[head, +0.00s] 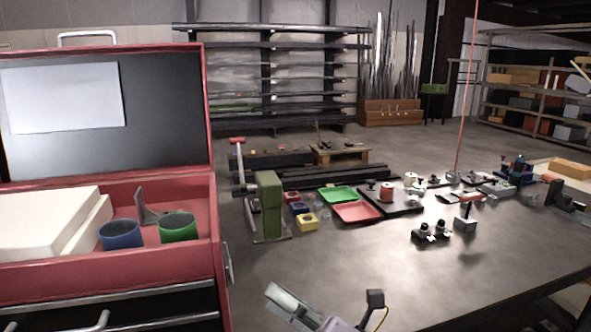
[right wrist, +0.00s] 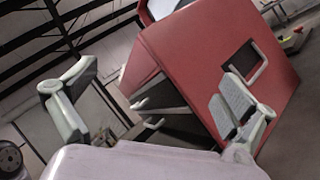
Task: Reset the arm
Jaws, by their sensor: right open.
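My right gripper (head: 325,294) shows at the bottom edge of the head view, in front of the workbench. Its two fingers are spread wide with nothing between them. In the right wrist view the same gripper (right wrist: 155,85) is open and empty, with one finger at each side. A red toolbox (right wrist: 195,65) with a side handle fills the view behind the fingers. My left gripper is in neither view.
The open red toolbox (head: 213,205) stands close on the left, holding a blue cup (head: 121,236) and a green cup (head: 178,229). The workbench (head: 350,265) carries a green press (head: 269,205), green and red trays and small parts. Its front middle is clear.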

